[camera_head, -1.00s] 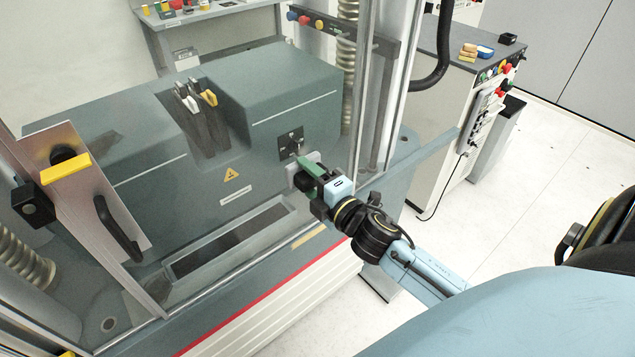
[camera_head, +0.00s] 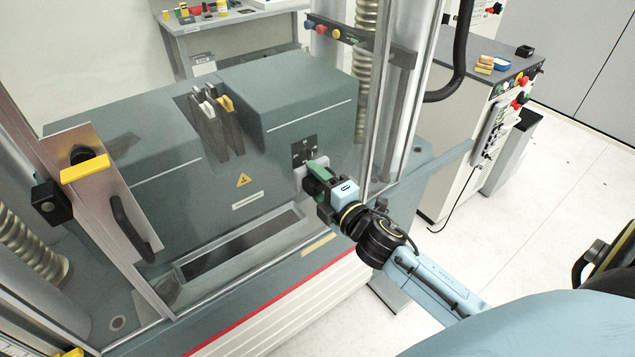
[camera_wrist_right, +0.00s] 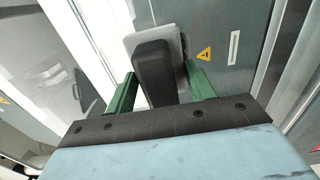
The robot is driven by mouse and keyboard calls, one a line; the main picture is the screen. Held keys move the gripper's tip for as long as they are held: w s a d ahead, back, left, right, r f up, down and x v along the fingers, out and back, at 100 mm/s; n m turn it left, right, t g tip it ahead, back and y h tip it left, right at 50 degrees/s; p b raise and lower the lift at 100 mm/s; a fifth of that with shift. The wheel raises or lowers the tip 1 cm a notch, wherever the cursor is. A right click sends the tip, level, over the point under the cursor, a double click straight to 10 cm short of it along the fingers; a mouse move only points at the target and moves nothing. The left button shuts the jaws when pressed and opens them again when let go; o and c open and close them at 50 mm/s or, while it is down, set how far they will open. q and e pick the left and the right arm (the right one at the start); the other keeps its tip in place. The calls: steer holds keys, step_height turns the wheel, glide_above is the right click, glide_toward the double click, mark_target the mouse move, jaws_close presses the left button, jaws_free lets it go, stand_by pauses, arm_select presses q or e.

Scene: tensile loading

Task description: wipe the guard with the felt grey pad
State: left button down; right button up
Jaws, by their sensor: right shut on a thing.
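The guard (camera_head: 205,187) is a large clear pane in a metal frame in front of the grey-green machine. A black handle (camera_head: 128,228) is on its left frame. My right gripper (camera_head: 316,181) is at the right part of the pane, with green fingers. It is shut on the felt grey pad (camera_head: 299,177), whose face is toward the pane. In the right wrist view the gripper (camera_wrist_right: 158,84) grips the pad's dark block (camera_wrist_right: 154,68), with the pale grey plate (camera_wrist_right: 132,44) beyond it. Whether the pad touches the pane is not clear. My left gripper is out of view.
Behind the pane are two clamp levers (camera_head: 224,104) and a warning sign (camera_head: 243,180). A side cabinet (camera_head: 455,140) stands at right.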

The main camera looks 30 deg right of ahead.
steer(key=shift+w, duration=0.95)
steer(key=shift+d, duration=1.8)
steer(key=shift+w+d, duration=0.15)
steer(key=shift+d, duration=0.05)
steer(key=shift+a+r+p, duration=0.15)
steer(key=shift+a+p, duration=0.25)
steer(key=shift+a, duration=1.7)
steer(key=shift+s, duration=0.5)
steer(key=shift+s+d+p, duration=0.15)
steer(key=shift+s, duration=1.1)
steer(key=shift+s+d+p, duration=0.1)
steer(key=shift+s+p, duration=0.05)
steer(key=shift+s, duration=1.1)
